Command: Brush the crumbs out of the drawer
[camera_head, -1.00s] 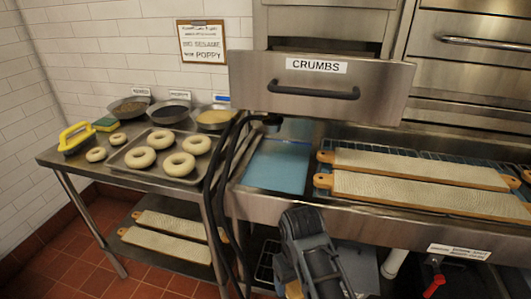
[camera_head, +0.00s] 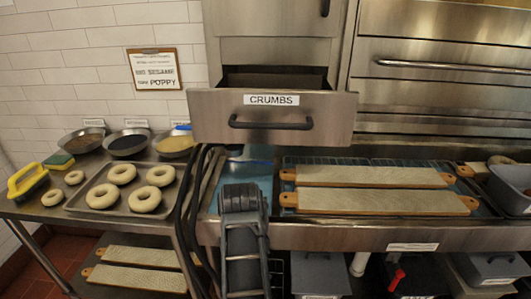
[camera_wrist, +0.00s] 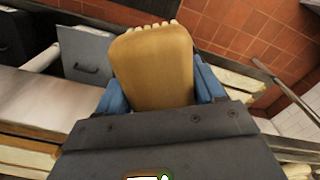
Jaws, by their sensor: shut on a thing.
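The steel drawer (camera_head: 213,120) labelled CRUMBS is pulled out below the oven's upper panel in the head view. A dark opening shows above its front, but its floor and any crumbs are hidden. In the wrist view my gripper (camera_wrist: 160,92) is shut on a tan wooden brush (camera_wrist: 154,62), with a blue finger on each side. Pale bristles show along the brush's far edge. In the head view my arm stands below and slightly left of the drawer's middle, and the gripper and brush cannot be made out there.
Long covered boards (camera_head: 375,202) lie on the counter below the drawer. Black hoses (camera_head: 190,220) hang between table and counter. A grey bin (camera_head: 512,188) stands at right.

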